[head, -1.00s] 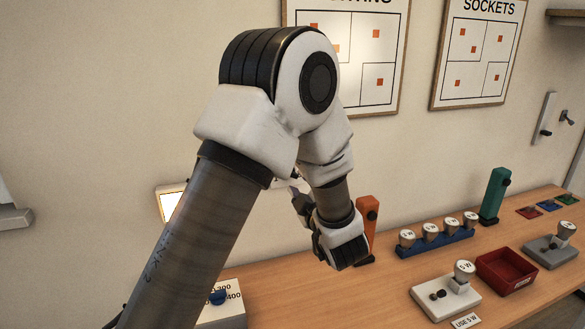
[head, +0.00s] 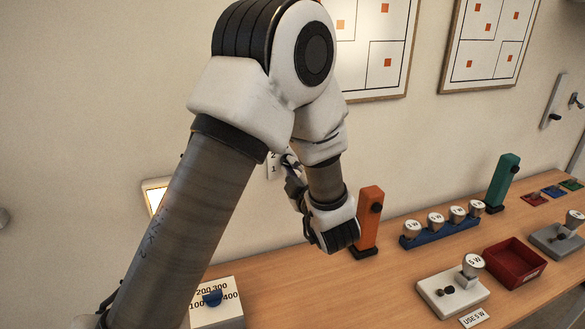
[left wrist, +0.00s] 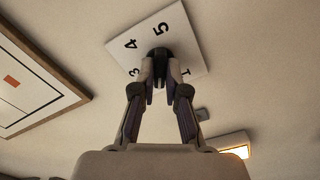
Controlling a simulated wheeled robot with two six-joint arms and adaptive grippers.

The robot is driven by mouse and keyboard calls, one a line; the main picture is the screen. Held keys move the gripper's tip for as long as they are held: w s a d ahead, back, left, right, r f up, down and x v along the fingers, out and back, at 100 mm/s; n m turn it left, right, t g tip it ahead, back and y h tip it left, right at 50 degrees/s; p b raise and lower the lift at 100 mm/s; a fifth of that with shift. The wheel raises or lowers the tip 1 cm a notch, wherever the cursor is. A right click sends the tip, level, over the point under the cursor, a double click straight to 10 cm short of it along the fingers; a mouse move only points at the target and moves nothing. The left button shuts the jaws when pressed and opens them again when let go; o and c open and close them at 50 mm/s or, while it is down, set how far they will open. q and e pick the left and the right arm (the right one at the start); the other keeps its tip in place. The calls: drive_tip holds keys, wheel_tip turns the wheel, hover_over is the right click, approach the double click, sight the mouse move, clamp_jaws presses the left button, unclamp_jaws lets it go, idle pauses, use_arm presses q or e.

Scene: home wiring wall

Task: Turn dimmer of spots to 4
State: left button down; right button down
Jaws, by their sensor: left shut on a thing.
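The dimmer is a white plate (left wrist: 190,38) on the wall with black numerals; 5, 4, 3 and 1 can be read in the left wrist view. In the head view only a strip of this plate (head: 274,170), with 2 and 1, shows past my arm. Its dark round knob (left wrist: 160,53) sits mid-plate. My left gripper (left wrist: 160,75) is shut on the knob, a finger on each side; it also shows in the head view (head: 290,172), partly behind my arm. The fingers hide part of the plate, and I cannot tell the knob's setting. My right gripper is not in view.
A lit lamp (head: 156,197) is on the wall at left. The bench holds an orange post (head: 369,220), a blue bulb rack (head: 440,234) and a red tray (head: 514,262).

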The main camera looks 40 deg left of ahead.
use_arm(q)
drive_tip(key=shift+m+p, duration=7.65)
drive_tip(key=shift+m, duration=4.15)
drive_tip(key=shift+f, duration=0.1)
drive_tip(key=c, duration=1.2)
unclamp_jaws()
drive_tip(key=shift+a, duration=0.1)
